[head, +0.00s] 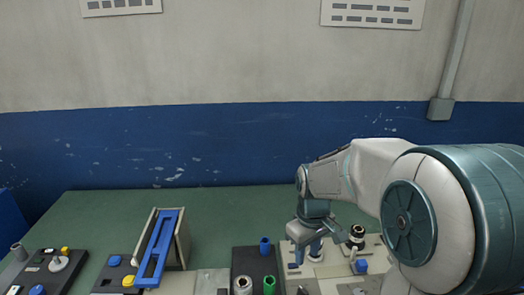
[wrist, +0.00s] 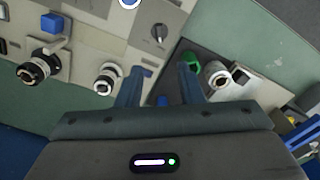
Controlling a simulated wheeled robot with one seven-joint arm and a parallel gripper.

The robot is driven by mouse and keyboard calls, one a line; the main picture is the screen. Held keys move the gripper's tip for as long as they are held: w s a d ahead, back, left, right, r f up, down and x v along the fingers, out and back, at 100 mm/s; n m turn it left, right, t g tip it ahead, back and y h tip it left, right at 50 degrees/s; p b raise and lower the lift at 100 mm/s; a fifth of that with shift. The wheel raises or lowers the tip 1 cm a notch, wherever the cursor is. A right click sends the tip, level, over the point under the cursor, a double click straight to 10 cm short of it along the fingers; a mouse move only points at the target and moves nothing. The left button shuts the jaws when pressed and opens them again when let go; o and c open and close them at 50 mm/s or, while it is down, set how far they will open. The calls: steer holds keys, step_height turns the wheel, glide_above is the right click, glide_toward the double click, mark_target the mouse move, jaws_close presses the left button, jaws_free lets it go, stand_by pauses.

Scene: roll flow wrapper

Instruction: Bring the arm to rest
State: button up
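My arm reaches in from the right in the head view, with its wrist bent down over the workbench. My gripper (head: 306,254) hangs over the light machine panel, just right of the black plate (head: 256,262). In the wrist view my gripper (wrist: 161,76) has its two blue fingers apart, with a clear gap between the tips. I see nothing held. A small blue part (wrist: 163,101) shows between the fingers lower down; its distance below them is unclear.
A green cylinder (head: 269,285) and a blue one (head: 265,245) stand on the black plate. A black-and-silver knob (head: 356,236) and a blue block (head: 361,266) are close right of the gripper. A blue frame (head: 158,248) leans at left. The green bench behind is clear.

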steer(key=s+r+m+t, duration=0.1)
steer(key=s+r+m, duration=0.1)
steer(key=s, duration=0.5)
steer(key=s+r+m+t, duration=0.1)
steer(key=s+r+m, duration=0.2)
steer(key=s, duration=0.5)
steer(key=shift+m+t, duration=0.4)
steer(key=shift+m, duration=0.1)
